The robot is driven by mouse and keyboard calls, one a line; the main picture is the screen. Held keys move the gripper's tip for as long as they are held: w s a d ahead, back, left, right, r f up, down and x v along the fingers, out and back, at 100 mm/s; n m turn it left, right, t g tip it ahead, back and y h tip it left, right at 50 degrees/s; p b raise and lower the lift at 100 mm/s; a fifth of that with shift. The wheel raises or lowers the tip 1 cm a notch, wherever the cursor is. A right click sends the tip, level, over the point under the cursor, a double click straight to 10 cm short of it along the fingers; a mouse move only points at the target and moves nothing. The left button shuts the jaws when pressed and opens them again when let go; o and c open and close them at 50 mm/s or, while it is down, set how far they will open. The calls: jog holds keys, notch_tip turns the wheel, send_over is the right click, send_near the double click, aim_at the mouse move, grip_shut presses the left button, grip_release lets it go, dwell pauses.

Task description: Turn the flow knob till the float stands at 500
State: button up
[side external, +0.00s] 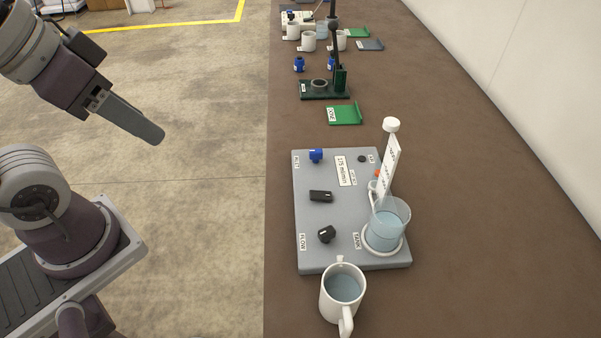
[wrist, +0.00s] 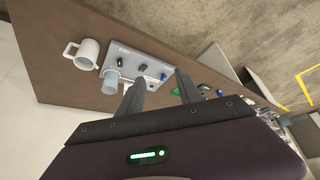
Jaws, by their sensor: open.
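The flow knob (side external: 326,234) is a round black knob at the near left corner of a grey panel (side external: 337,255), beside a FLOW label. It also shows in the wrist view (wrist: 123,61). A white upright scale (side external: 389,165) stands at the panel's right side; its markings are too small to read. A small orange spot (side external: 377,173) beside it may be the float. My gripper (side external: 150,132) is high at the left, off the table and well away from the panel. In the wrist view its two fingers (wrist: 160,77) are apart with nothing between them.
A clear tank (side external: 387,228) of water stands on the panel. A black bar knob (side external: 320,196) and a blue knob (side external: 316,156) sit beyond the flow knob. A white mug (side external: 343,292) of liquid stands at the panel's near edge. Green stands and several mugs are farther back.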

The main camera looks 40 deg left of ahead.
dwell(0.4)
jog(key=shift+o, duration=1.2)
jog(key=n+g, duration=0.6)
jog(key=n, duration=0.7)
send_over(327, 231)
jog(key=f, duration=1.9)
jog(key=shift+a+f, duration=0.1)
jog(key=shift+a, duration=0.2)
jog(key=shift+n, duration=0.4)
jog(key=f, duration=0.8)
jog(key=shift+d+f, duration=0.2)
jog(key=shift+d, duration=0.1)
jog(key=shift+f, duration=0.3)
grip_shut()
